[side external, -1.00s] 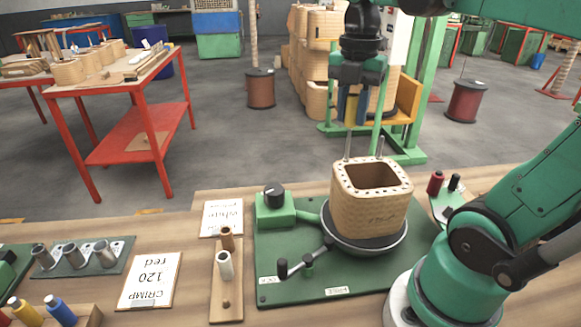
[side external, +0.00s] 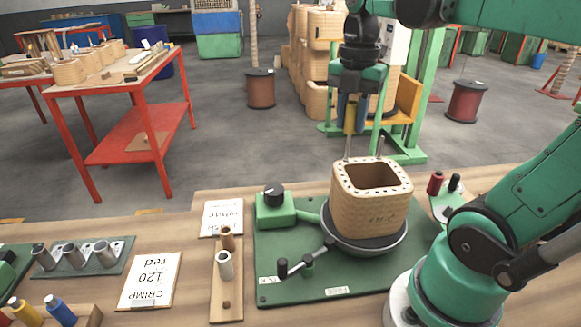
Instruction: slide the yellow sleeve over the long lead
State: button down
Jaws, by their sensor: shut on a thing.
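A tan square coil (side external: 368,208) stands upright on a round grey turntable, with two thin grey leads rising from its top. The left lead (side external: 348,147) runs up to the lower end of the yellow sleeve (side external: 350,119). The right lead (side external: 380,146) stands free. My gripper (side external: 350,112) is shut on the sleeve and holds it upright above the coil's back left corner. The sleeve's lower end lines up with the left lead and seems to cover its top. The lead's upper part is hidden.
The turntable (side external: 372,246) sits on a green base plate with a black knob and a crank handle (side external: 283,268). A wooden peg board (side external: 226,290) stands left of it, near white cards. Red and black spools (side external: 436,183) stand to the right, beside my arm.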

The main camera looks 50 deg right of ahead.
jog(key=shift+f, duration=0.15)
jog(key=shift+f, duration=0.65)
jog(key=shift+f, duration=0.15)
jog(key=shift+f, duration=0.65)
jog(key=shift+f, duration=0.2)
dwell(0.4)
jog(key=shift+f, duration=0.35)
